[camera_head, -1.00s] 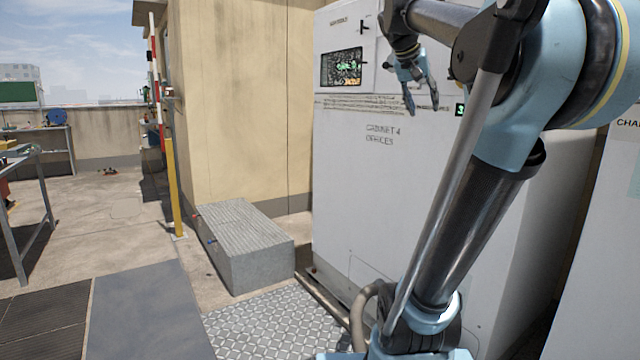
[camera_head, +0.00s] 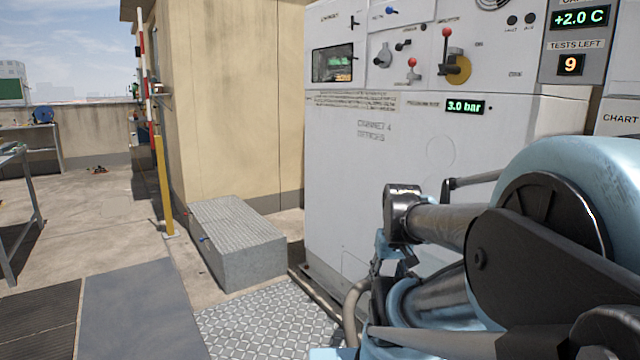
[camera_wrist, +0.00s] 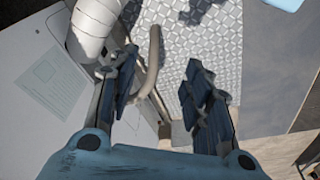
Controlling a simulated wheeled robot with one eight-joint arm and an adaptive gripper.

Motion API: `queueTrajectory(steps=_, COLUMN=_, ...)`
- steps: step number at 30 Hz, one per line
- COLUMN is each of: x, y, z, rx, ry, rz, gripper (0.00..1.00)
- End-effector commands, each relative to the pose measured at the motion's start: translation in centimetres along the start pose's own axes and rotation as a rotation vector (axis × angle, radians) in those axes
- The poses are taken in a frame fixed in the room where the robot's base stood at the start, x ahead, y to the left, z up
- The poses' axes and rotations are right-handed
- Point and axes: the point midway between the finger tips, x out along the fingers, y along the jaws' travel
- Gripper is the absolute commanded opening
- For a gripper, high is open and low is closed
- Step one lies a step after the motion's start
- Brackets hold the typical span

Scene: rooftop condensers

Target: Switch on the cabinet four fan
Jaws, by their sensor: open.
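The white cabinet marked 4 (camera_head: 345,190) stands in the middle of the head view. Its upper panel carries a red-knobbed lever on a yellow plate (camera_head: 457,68), a smaller red-knobbed lever (camera_head: 412,68), a round grey dial (camera_head: 383,56) and a blue-tipped switch (camera_head: 391,10). Which one works the fan cannot be read. A green display (camera_head: 465,106) reads 3.0 bar. My gripper (camera_wrist: 160,72) is open and empty, pointing down over the patterned floor plate in the wrist view. In the head view it is low before the cabinet, mostly hidden by my arm.
A dark window (camera_head: 333,64) sits on the cabinet's left. A display (camera_head: 580,18) reads +2.0 C, above a tests-left counter (camera_head: 571,65) showing 9. A grey ribbed block (camera_head: 240,245) and a yellow post (camera_head: 164,185) stand left. A hose (camera_head: 352,305) runs along the cabinet's base.

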Motion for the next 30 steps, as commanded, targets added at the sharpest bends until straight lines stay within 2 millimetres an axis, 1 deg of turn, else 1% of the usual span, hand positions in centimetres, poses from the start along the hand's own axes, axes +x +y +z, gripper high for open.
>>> queueTrajectory(steps=3, x=0.3, y=-0.1, z=0.3, rx=-0.003, ry=-0.002, rz=-0.005, gripper=0.45)
queueTrajectory(steps=7, x=0.1, y=0.0, z=0.1, rx=-0.010, ry=-0.002, rz=0.000, gripper=0.45)
queueTrajectory(steps=8, x=-0.2, y=0.1, z=-0.2, rx=-0.018, ry=-0.003, rz=0.006, gripper=0.45)
queueTrajectory(steps=11, x=-2.2, y=1.0, z=-1.8, rx=-0.081, ry=-0.012, rz=0.048, gripper=0.45)
queueTrajectory(steps=14, x=-6.1, y=2.7, z=-4.7, rx=-0.197, ry=-0.032, rz=0.131, gripper=0.45)
queueTrajectory(steps=15, x=-8.0, y=3.5, z=-6.2, rx=-0.255, ry=-0.043, rz=0.171, gripper=0.45)
queueTrajectory(steps=17, x=-11.2, y=4.7, z=-8.5, rx=-0.345, ry=-0.062, rz=0.236, gripper=0.45)
queueTrajectory(steps=18, x=-13.3, y=5.4, z=-10.0, rx=-0.405, ry=-0.076, rz=0.279, gripper=0.45)
queueTrajectory(steps=20, x=-16.5, y=6.4, z=-12.3, rx=-0.493, ry=-0.099, rz=0.343, gripper=0.45)
queueTrajectory(steps=21, x=-18.7, y=7.1, z=-13.8, rx=-0.550, ry=-0.117, rz=0.386, gripper=0.45)
queueTrajectory(steps=23, x=-22.0, y=8.0, z=-16.1, rx=-0.634, ry=-0.145, rz=0.449, gripper=0.45)
queueTrajectory(steps=24, x=-24.2, y=8.5, z=-17.7, rx=-0.689, ry=-0.166, rz=0.492, gripper=0.45)
queueTrajectory(steps=26, x=-27.6, y=9.2, z=-20.0, rx=-0.770, ry=-0.199, rz=0.555, gripper=0.45)
queueTrajectory(steps=27, x=-29.9, y=9.5, z=-21.5, rx=-0.822, ry=-0.222, rz=0.597, gripper=0.45)
queueTrajectory(steps=29, x=-33.3, y=10.0, z=-23.8, rx=-0.898, ry=-0.259, rz=0.661, gripper=0.45)
queueTrajectory(steps=30, x=-35.6, y=10.3, z=-25.3, rx=-0.948, ry=-0.286, rz=0.703, gripper=0.45)
